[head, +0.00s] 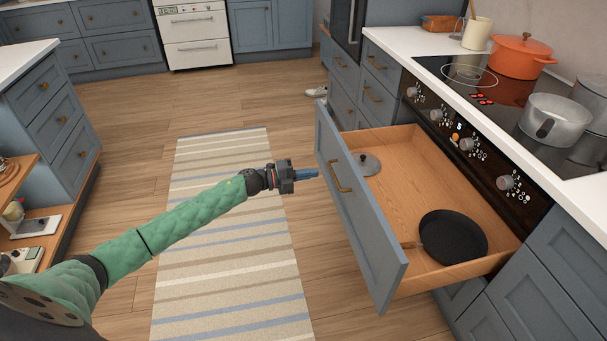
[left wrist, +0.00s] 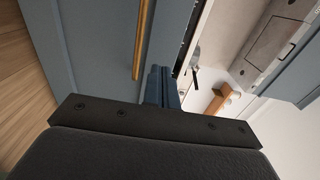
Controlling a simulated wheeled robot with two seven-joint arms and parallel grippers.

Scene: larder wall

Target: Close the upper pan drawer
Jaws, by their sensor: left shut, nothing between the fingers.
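The upper pan drawer (head: 405,160) stands pulled far out under the stove, with a blue-grey front and a wooden inside. Its front (head: 365,215) carries a brass handle (head: 341,174), which also shows in the left wrist view (left wrist: 143,40). A black frying pan (head: 453,237) and a grey lid (head: 367,164) lie inside. My left gripper (head: 314,173) is shut and empty, its blue fingertips close to the outer face of the drawer front, beside the handle. I cannot tell whether they touch it. In the left wrist view the fingers (left wrist: 160,88) point at the drawer front. My right gripper is not in view.
The stove (head: 510,125) above the drawer holds an orange pot (head: 520,55) and a grey saucepan (head: 553,121). A striped rug (head: 235,245) lies on the wooden floor. An island with drawers (head: 58,120) stands at the left.

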